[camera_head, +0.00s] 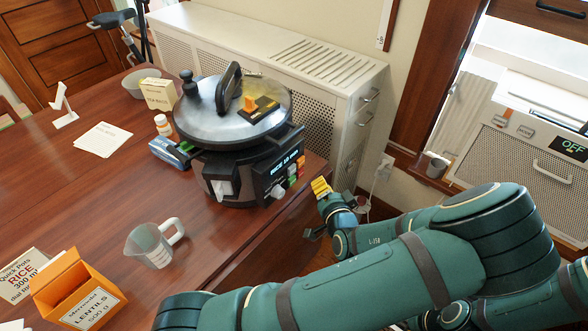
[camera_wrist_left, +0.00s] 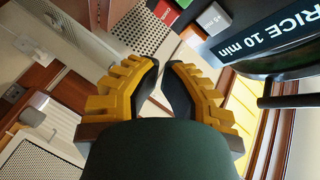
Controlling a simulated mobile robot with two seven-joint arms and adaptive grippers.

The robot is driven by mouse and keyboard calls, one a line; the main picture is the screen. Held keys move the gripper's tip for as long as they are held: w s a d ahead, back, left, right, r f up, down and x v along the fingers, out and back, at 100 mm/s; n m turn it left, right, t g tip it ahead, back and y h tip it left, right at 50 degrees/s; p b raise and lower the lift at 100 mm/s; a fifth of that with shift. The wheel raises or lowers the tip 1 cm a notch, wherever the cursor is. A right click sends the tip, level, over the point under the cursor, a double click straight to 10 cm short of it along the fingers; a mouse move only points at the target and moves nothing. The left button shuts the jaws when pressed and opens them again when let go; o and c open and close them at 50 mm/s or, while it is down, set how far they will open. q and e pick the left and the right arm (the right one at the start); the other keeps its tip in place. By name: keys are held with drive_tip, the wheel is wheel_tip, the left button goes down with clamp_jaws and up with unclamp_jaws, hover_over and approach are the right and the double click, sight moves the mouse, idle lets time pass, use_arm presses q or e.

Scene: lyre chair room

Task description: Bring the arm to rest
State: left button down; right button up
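My left arm runs in green links across the lower right of the head view. My left gripper (camera_head: 321,187), with yellow fingers, is just off the table's right edge, beside the cooker's front. In the left wrist view its fingertips (camera_wrist_left: 161,64) come together with almost no gap, and nothing shows between them. The large cooker (camera_head: 232,115) stands on the table with its lid on; its panel reads RICE 10 min. The panel (camera_wrist_left: 280,38) also shows close by at the upper right of the left wrist view. My right gripper is not in view.
The wooden table (camera_head: 110,200) carries a measuring cup (camera_head: 152,246), an orange lentils box (camera_head: 75,290), a paper sheet (camera_head: 103,138) and a bowl (camera_head: 140,82). A white radiator cabinet (camera_head: 270,50) stands behind the cooker. A window-side heater (camera_head: 530,160) reads OFF at right.

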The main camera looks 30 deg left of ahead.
use_arm(q)
drive_tip(key=s+d+f+n+g+h, duration=0.1)
drive_tip(key=s+f+g+h, duration=0.25)
drive_tip(key=f, duration=0.35)
drive_tip(key=s+d+f+n+g+h, duration=0.1)
drive_tip(key=s+f+g+h, duration=0.2)
drive_tip(key=s+f, duration=0.35)
drive_tip(key=s+d+n+g+h, duration=0.2)
drive_tip(key=s+d+h, duration=0.3)
drive_tip(key=d+h, duration=0.3)
drive_tip(key=shift+s+d+r+n+g, duration=0.25)
drive_tip(key=shift+s+d+n+g, duration=0.1)
drive_tip(key=shift+d, duration=0.55)
drive_tip(key=shift+w+d+h, duration=0.1)
drive_tip(key=shift+w+h, duration=0.05)
drive_tip(key=shift+h, duration=0.1)
